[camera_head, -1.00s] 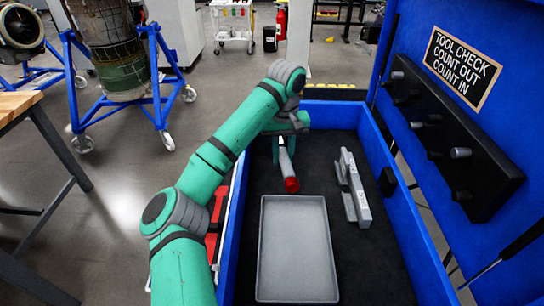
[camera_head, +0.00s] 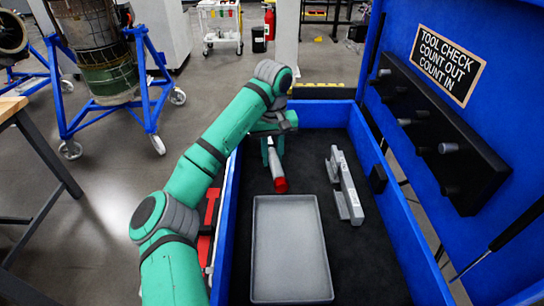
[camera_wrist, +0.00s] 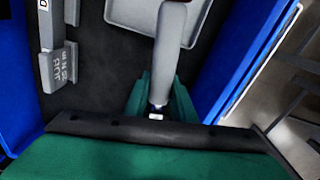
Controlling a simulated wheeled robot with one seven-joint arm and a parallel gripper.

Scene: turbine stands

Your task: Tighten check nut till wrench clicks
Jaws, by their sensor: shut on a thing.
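A tool with a grey shaft and a red end (camera_head: 277,170), which I take for the wrench, is in my gripper (camera_head: 271,147) inside the blue chest. My gripper is shut on it; the green fingers (camera_wrist: 157,108) sit around its grey shaft (camera_wrist: 168,60) in the wrist view. The red end points toward the grey tray. A grey block-shaped fixture (camera_head: 344,184) lies to the right of the tool, apart from it. It also shows in the wrist view (camera_wrist: 58,62) with partly readable lettering. I cannot make out the check nut in either view.
A shallow grey tray (camera_head: 290,296) lies on the chest's dark floor in front of the tool. The blue chest walls (camera_head: 227,215) stand close on both sides. The raised lid carries a black peg rack (camera_head: 430,140). Red items (camera_head: 208,225) lie outside the left wall.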

